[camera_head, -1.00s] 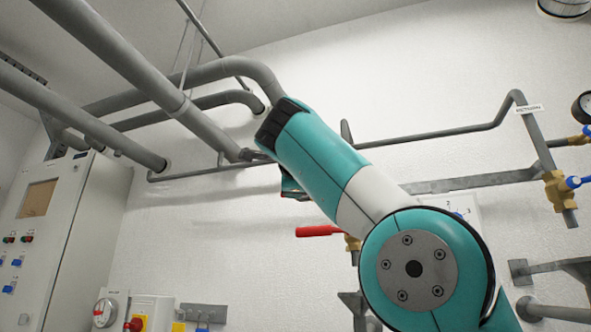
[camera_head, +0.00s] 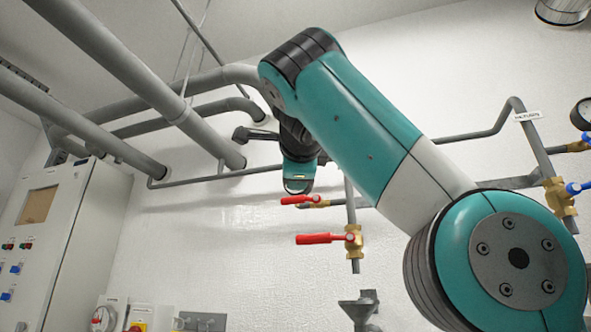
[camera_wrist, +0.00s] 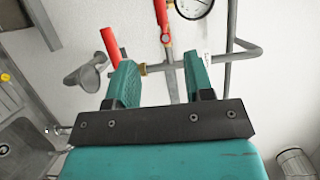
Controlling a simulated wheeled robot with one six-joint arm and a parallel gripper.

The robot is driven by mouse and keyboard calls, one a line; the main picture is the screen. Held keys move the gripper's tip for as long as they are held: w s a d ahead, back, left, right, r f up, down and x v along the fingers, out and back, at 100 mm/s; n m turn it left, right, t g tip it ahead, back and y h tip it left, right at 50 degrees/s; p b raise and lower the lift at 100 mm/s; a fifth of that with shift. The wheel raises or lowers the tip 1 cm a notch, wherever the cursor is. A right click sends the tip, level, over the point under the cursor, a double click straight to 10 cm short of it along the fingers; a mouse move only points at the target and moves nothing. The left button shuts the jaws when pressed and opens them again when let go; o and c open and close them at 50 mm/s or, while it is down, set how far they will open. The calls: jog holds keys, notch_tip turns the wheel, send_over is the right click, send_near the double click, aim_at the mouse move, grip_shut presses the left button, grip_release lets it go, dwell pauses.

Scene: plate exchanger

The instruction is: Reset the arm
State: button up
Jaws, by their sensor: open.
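My gripper (camera_wrist: 160,70) is open in the wrist view, its two teal fingers apart with nothing between them. Behind the fingers are a pipe and a brass fitting, apart from them as far as I can tell. In the head view my teal arm rises from the lower right to a bent elbow at the upper middle. Its wrist part hangs behind the elbow, in front of the white wall; the fingers are not clear there.
Two red valve handles (camera_head: 314,239) (camera_head: 296,200) show below my wrist. Grey pipes (camera_head: 150,92) cross the upper left. A control cabinet (camera_head: 70,225) stands at left, a brass valve (camera_head: 559,198) at right. The wrist view shows a pressure gauge (camera_wrist: 190,6) and a sink (camera_wrist: 30,150).

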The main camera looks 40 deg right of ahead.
dwell(0.3)
jog(key=w+a+f+n+t+y, duration=0.2)
jog(key=w+a+f+n+y, duration=0.85)
jog(key=n, duration=0.55)
jog(key=a+f+n+g+y, duration=0.1)
jog(key=a+f+n+g, duration=0.35)
jog(key=f, duration=0.75)
jog(key=s+a+f+n+g+y, duration=0.15)
jog(key=s+f+n, duration=0.25)
jog(key=f, duration=0.5)
jog(key=s+a+f+n+g+y, duration=0.1)
jog(key=s+a+f+n+g, duration=0.25)
jog(key=f, duration=0.65)
jog(key=s+f+n+g, duration=0.2)
jog(key=s+f+g, duration=0.1)
jog(key=s+f, duration=0.3)
jog(key=s+f+n+g+y, duration=0.1)
jog(key=s+f+n+g, duration=0.2)
jog(key=s+f, duration=0.4)
jog(key=s, duration=0.4)
jog(key=shift+s+a+f+y, duration=0.15)
jog(key=shift+s+a+y, duration=0.15)
jog(key=shift+a, duration=0.1)
